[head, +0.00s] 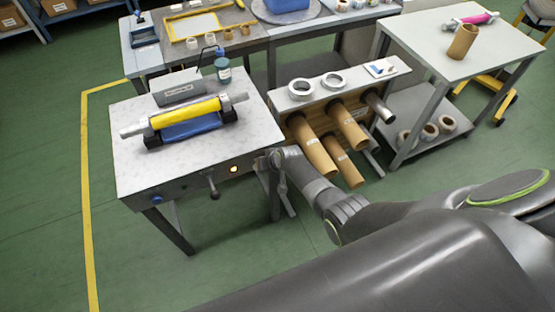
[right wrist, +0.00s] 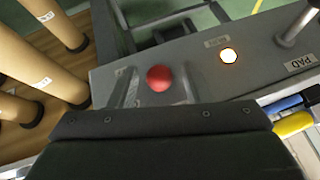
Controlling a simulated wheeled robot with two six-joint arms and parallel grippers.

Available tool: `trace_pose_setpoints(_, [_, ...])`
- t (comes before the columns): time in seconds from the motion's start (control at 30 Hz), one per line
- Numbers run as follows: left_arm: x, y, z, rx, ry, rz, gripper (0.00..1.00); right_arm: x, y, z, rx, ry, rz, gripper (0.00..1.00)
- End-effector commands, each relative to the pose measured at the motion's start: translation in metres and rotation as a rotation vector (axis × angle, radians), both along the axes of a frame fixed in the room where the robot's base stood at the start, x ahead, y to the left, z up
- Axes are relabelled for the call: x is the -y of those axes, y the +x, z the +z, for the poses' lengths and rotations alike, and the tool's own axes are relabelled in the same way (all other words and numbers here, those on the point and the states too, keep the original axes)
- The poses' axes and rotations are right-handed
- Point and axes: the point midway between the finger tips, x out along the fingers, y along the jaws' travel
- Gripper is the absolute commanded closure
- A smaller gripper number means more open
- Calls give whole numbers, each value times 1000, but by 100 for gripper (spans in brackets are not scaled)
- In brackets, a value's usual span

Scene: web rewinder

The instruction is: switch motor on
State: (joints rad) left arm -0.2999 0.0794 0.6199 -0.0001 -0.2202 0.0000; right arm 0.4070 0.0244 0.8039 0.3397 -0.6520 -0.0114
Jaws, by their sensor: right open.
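The rewinder table (head: 130,172) stands at the left in the head view. Its front panel bears a glowing round light (head: 234,169), a dark lever (head: 212,187) and a blue knob (head: 157,198). My right gripper (head: 264,161) is at the panel's right end. In the right wrist view a round red knob (right wrist: 158,78) shows between the open fingers of the right gripper (right wrist: 157,90); I cannot tell whether they touch it. The lit light (right wrist: 229,55) is to its right, below a small unreadable label. In the head view the red knob is hidden. My left gripper is not in view.
A yellow roll (head: 186,112) lies on the table top. A rack (head: 300,103) with brown tubes (head: 312,145) stands close right of my right gripper. A cart (head: 430,50) is farther right. Green floor (head: 250,255) is free in front.

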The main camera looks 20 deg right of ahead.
Motion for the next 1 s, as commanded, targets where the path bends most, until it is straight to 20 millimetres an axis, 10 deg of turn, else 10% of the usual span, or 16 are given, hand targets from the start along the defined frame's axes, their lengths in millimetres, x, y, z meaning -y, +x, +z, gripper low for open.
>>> trace_pose_setpoints(1.0, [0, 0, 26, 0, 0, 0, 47, 29, -68, 111, 2, -2, -2, 56])
